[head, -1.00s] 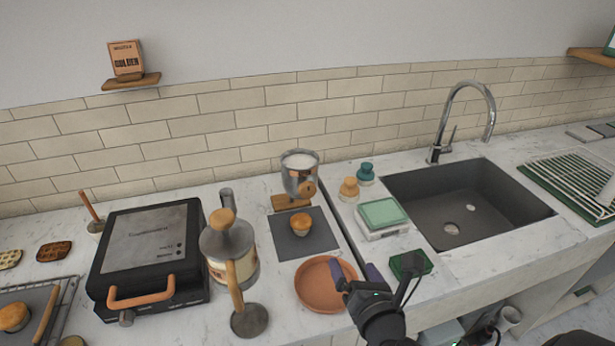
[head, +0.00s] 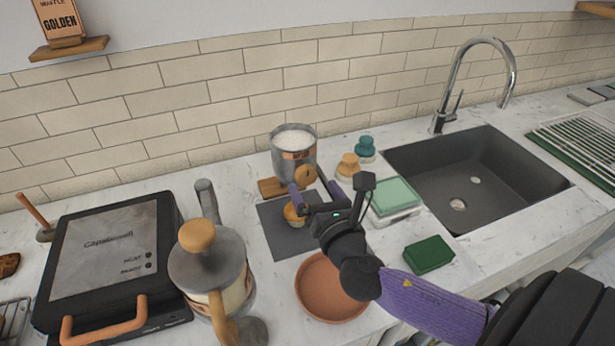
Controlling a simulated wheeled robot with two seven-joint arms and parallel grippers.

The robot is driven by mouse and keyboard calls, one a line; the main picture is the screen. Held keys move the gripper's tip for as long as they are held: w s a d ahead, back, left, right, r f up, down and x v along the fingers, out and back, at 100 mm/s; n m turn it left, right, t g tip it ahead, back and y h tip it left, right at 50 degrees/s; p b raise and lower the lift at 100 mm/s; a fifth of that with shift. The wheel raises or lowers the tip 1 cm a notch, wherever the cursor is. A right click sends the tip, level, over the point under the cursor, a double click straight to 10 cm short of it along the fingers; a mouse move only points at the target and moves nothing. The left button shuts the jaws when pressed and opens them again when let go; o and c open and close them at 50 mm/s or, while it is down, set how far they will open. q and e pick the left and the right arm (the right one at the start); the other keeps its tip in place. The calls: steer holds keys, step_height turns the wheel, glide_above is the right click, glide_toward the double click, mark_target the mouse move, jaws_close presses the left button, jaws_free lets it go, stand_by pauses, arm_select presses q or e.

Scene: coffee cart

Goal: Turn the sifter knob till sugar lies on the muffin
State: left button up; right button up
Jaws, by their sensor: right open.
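The sifter (head: 291,160) is a grey metal cup full of white sugar, on a wooden stand at the back of the counter. Its round wooden knob (head: 305,176) faces the front. The muffin (head: 292,214) sits on a dark grey mat (head: 283,240) below the sifter, partly hidden by my gripper. I cannot make out sugar on its top. My right gripper (head: 313,193) is open, its purple fingers just in front of the knob and over the muffin's right side. I cannot tell whether a finger touches the knob. My left gripper is not in view.
A terracotta plate (head: 318,300) lies in front of the mat. A French press (head: 211,268) and a black press grill (head: 107,255) stand to the left. Right are small jars (head: 348,166), a scale (head: 394,200), a green sponge (head: 429,254) and the sink (head: 475,180).

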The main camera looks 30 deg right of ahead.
mark_target(308, 178)
steer(key=x, duration=0.3)
steer(key=shift+w, duration=0.3)
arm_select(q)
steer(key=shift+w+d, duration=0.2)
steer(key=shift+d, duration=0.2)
arm_select(e)
steer(key=shift+w+d, duration=0.1)
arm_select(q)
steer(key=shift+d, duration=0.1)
